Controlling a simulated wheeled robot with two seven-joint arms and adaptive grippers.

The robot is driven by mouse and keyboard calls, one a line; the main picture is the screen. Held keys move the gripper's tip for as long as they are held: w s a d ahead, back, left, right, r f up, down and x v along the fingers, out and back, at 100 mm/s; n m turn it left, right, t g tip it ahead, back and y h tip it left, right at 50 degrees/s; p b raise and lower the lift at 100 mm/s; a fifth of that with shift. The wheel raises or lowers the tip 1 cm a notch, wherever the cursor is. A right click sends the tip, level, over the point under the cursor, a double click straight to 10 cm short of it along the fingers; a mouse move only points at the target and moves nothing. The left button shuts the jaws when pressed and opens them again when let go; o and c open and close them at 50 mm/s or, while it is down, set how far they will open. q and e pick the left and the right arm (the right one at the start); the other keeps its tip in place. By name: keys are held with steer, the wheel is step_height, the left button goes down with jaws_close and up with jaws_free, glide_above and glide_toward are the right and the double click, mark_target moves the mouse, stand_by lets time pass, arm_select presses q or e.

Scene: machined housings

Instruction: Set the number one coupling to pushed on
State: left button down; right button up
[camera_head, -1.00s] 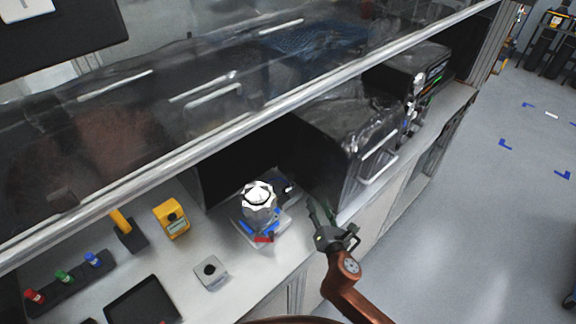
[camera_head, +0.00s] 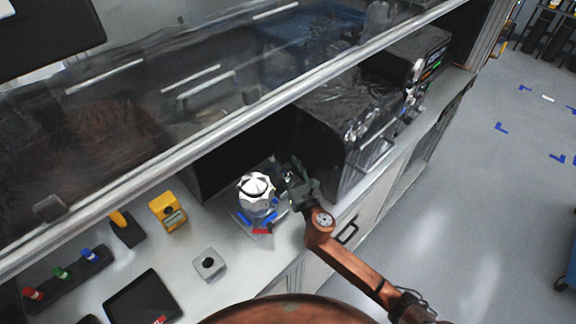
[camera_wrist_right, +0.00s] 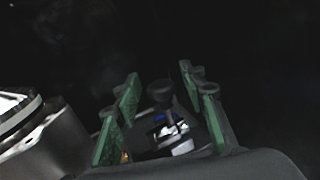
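A silver faceted machined housing (camera_head: 257,187) stands on a small fixture with blue and red parts (camera_head: 262,229) on the bench. It also shows at the left of the right wrist view (camera_wrist_right: 42,132). My right gripper (camera_head: 289,172) is just right of the housing, between it and a black box. In the right wrist view its green finger pads (camera_wrist_right: 162,112) are apart. A dark round-headed piece (camera_wrist_right: 160,92), with blue and white below it, shows between them; whether it is the number one coupling, or touches a pad, I cannot tell. My left gripper is not in view.
A glossy black box (camera_head: 345,125) stands close on the right. A clear raised sash with a metal rail (camera_head: 215,132) crosses above the bench. A yellow meter (camera_head: 168,212), a small grey block (camera_head: 208,264) and a dark tablet (camera_head: 144,299) lie to the left.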

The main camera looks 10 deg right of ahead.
jaws_close()
stand_by(0.4)
